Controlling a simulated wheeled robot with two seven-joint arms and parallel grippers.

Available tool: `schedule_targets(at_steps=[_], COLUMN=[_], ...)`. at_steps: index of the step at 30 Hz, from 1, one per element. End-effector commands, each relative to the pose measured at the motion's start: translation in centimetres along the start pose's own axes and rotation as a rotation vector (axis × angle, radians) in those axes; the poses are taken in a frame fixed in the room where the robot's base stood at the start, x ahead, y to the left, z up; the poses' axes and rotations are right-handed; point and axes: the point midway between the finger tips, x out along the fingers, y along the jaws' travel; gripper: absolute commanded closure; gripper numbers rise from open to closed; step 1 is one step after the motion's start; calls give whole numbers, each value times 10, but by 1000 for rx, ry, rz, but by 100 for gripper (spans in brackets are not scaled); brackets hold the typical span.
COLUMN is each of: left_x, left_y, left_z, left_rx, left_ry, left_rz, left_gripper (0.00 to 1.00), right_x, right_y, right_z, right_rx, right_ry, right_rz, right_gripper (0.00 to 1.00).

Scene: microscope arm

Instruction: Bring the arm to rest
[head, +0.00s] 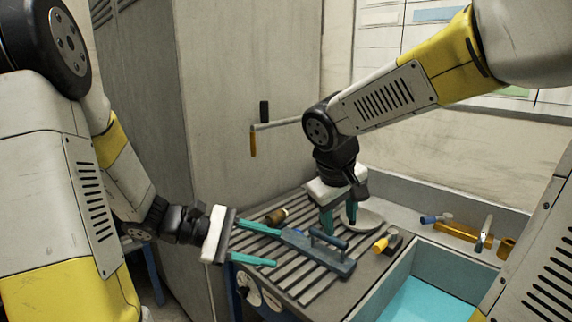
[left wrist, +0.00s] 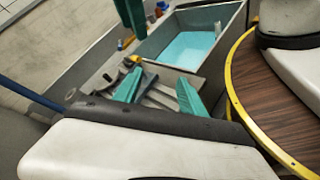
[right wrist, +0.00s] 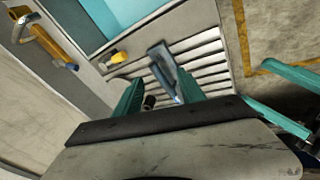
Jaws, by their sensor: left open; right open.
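A thin pale arm (head: 281,123) runs level along the cabinet wall. A dark block (head: 264,111) sits above it and an orange-brown handle (head: 253,142) hangs at its left end. Neither gripper touches the thin arm.
The slatted bench (head: 318,290) carries a grey-blue handled tool (head: 322,256), a brown bottle-like item (head: 277,216), a pale round disc (head: 367,222) and a yellow-ended item (head: 383,243). A blue-bottomed basin (head: 425,298) is at right. Small tools (head: 460,231) lie on the ledge behind it.

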Motion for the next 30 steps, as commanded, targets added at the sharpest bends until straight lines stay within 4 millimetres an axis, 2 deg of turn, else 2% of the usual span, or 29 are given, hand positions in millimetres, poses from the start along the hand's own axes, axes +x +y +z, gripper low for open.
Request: schedule_targets(at_steps=[1, 3, 6, 10, 15, 19, 24, 30], left_x=[-1, -7, -21, -50, -92, -116, -129, -130], left_y=[-9, -25, -42, -52, -42, -29, -21, -21], left_z=[18, 33, 46, 54, 62, 70, 75, 75], left_rx=[105, 238, 434, 698, 1011, 1166, 1247, 1249], left_ry=[34, 90, 190, 354, 583, 713, 785, 788], left_rz=[-93, -219, -381, -556, -701, -753, -776, -778], left_gripper=[51, 51, 51, 51, 51, 51, 51, 51], right_x=[-7, -14, -25, -38, -53, -60, -64, -64], right_y=[3, 4, 3, -1, -8, -12, -14, -14], right_z=[13, 27, 45, 66, 85, 93, 96, 96], right_rx=[53, 116, 207, 321, 452, 513, 544, 545], right_ry=[18, 43, 83, 145, 231, 279, 303, 304], right_rz=[-25, -64, -117, -181, -248, -279, -296, -297], right_gripper=[53, 53, 53, 53, 53, 53, 53, 53])
